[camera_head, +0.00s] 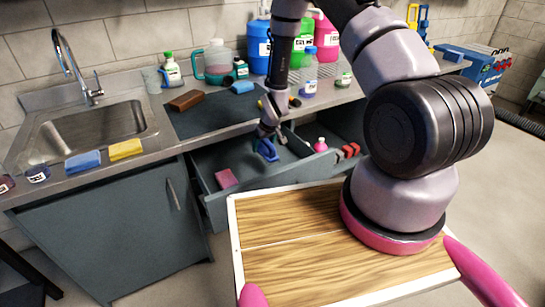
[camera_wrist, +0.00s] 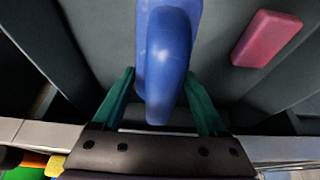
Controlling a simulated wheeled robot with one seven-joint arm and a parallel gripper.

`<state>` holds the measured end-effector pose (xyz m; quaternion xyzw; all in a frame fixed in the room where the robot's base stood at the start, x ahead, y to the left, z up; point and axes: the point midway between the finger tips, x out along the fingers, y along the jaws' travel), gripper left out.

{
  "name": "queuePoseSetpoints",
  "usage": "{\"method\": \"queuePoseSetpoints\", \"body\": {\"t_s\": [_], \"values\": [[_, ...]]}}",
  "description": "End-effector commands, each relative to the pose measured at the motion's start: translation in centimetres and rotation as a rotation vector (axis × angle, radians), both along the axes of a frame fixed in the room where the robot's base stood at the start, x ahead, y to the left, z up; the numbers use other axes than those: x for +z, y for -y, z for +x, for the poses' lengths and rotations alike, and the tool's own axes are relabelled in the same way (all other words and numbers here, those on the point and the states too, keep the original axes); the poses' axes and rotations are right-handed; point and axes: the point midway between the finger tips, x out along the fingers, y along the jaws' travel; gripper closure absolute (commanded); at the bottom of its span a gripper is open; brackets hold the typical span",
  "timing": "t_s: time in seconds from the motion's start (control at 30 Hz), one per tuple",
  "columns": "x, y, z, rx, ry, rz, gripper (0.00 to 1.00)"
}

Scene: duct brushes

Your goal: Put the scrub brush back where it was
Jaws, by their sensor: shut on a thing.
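The scrub brush (camera_head: 267,151) is blue and hangs from my gripper (camera_head: 268,133) over the left part of the open drawer (camera_head: 215,208). In the wrist view, its smooth blue body (camera_wrist: 165,55) sits between the two green fingers of my gripper (camera_wrist: 159,88), which are shut on it. Its underside is hidden. I cannot tell whether it touches the drawer floor. A pink sponge (camera_head: 226,178) lies in the drawer to its left; it also shows at the upper right of the wrist view (camera_wrist: 266,38).
The sink (camera_head: 92,133) is at left. Drawer floor around the brush looks clear.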

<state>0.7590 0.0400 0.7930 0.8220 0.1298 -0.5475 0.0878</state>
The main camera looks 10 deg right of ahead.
Motion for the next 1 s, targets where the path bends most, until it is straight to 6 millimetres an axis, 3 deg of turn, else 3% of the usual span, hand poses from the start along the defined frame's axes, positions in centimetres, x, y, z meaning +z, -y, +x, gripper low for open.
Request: {"method": "queuePoseSetpoints", "body": {"t_s": [0.2, 0.3, 0.57, 0.8, 1.0], "values": [[0.0, 4.4, 1.4, -0.005, 0.000, 0.000, 0.85], [-2.0, 3.9, 1.2, 0.001, -0.003, 0.001, 0.85], [-4.0, 3.9, 1.3, 0.000, -0.001, 0.000, 0.85], [-7.0, 3.9, 1.3, -0.001, -0.001, 0.000, 0.85], [-7.0, 3.9, 1.3, 0.000, 0.000, 0.000, 0.85]]}}
